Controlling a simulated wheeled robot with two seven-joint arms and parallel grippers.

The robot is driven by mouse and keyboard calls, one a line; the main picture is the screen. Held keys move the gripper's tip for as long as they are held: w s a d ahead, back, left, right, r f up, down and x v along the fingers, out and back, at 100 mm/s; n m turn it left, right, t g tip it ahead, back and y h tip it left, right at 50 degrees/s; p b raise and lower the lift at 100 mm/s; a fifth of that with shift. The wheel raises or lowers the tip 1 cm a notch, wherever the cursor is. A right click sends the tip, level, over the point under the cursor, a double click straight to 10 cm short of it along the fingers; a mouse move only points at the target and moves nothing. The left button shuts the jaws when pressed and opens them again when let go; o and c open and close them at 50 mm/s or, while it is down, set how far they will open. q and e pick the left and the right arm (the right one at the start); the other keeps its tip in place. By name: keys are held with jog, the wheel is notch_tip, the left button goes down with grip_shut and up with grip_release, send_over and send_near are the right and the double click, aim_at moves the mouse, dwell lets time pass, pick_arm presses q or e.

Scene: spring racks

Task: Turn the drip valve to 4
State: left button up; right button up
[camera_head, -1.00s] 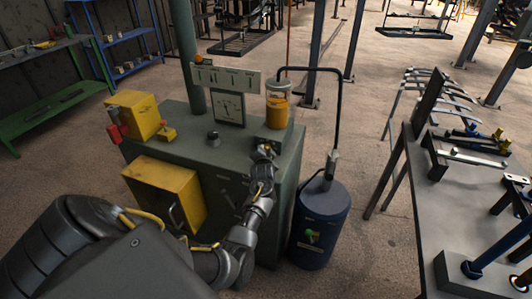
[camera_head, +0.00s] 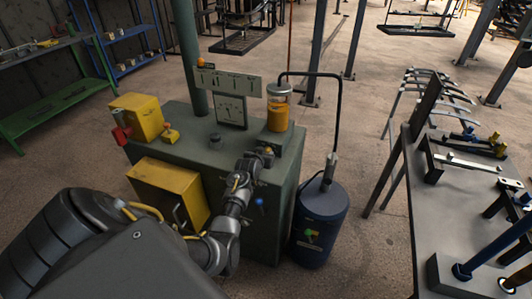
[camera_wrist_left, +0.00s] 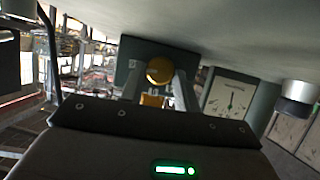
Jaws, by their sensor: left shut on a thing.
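The drip valve seems to be the round brass knob (camera_wrist_left: 158,70) at the foot of the glass oil reservoir (camera_head: 278,108), which holds amber oil. In the head view my gripper mostly hides the knob. My left gripper (camera_head: 267,153) reaches it from the front, over the cabinet's right front edge. In the left wrist view its two fingers (camera_wrist_left: 159,84) stand on either side of the knob, shut on it. Any numbers or pointer mark on the valve are too small or hidden to read. My right gripper is out of view.
The green cabinet (camera_head: 190,134) carries a gauge panel (camera_head: 231,110), a dark knob (camera_head: 215,140) and a yellow box (camera_head: 137,117). A blue drum (camera_head: 321,205) with a bent black pipe stands close on the right. A workbench (camera_head: 440,215) is farther right.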

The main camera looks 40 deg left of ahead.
pick_arm(q)
jog(key=shift+s+a+n+h+p, duration=0.15)
jog(key=shift+n+h+p, duration=0.25)
jog(key=shift+n+h, duration=0.65)
jog(key=shift+a+f+n+t+h, duration=0.15)
jog(key=shift+n+t+h, duration=0.55)
jog(key=shift+n, duration=0.35)
jog(key=o, duration=1)
jog(key=shift+c, duration=0.2)
jog(key=v, duration=1)
jog(key=shift+s+p, duration=0.35)
jog(key=shift+s, duration=0.05)
